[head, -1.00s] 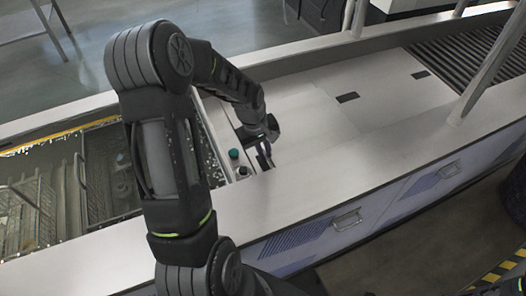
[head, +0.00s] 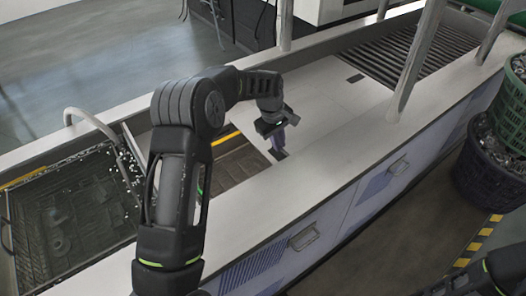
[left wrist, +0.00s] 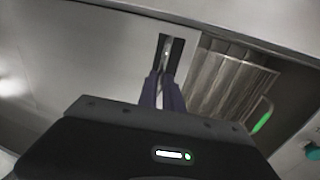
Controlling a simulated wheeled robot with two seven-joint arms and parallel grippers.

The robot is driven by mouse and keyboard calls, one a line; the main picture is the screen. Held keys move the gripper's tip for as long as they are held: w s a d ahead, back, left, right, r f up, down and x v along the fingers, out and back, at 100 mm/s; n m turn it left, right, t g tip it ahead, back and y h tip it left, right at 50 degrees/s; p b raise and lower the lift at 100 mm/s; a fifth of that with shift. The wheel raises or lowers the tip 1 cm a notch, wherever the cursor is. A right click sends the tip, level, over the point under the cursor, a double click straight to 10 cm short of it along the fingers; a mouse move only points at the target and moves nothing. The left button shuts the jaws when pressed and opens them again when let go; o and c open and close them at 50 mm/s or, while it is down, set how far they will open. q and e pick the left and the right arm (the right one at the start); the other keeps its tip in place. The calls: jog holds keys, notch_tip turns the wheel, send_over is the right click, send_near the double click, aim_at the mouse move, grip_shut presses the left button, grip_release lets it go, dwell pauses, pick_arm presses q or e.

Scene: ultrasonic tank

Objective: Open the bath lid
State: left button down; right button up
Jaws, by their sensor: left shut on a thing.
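The bath lid (head: 318,122) is a flat pale panel lying in the top of the long white tank bench. My left gripper (head: 279,148) is over the lid's left end, fingers pointing down at a dark recess there. In the left wrist view the two bluish fingers (left wrist: 165,88) are closed together at a dark slot (left wrist: 172,50) in the pale panel, shut on a narrow part mostly hidden between them. Beside the lid's edge, an open bath (head: 237,162) shows a brownish interior. A ribbed metal surface (left wrist: 222,78) shows through the opening in the wrist view. My right gripper is out of view.
An open, dark, wet-looking tank (head: 70,215) lies at the left, with a curved pipe (head: 95,120) above it. A roller section (head: 425,50) and upright posts (head: 418,55) stand beyond the lid. Dark baskets (head: 490,165) stand on the floor at right.

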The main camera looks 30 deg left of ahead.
pick_arm(q)
jog(key=shift+w+d, duration=0.35)
jog(key=shift+w, duration=0.3)
jog(key=shift+w+d, duration=0.35)
jog(key=shift+w, duration=0.3)
jog(key=c, duration=1.5)
grip_release()
notch_tip(320, 180, up, 8)
jog(key=s+b, duration=0.1)
jog(key=shift+s+a+f, duration=0.2)
jog(key=shift+a, duration=0.15)
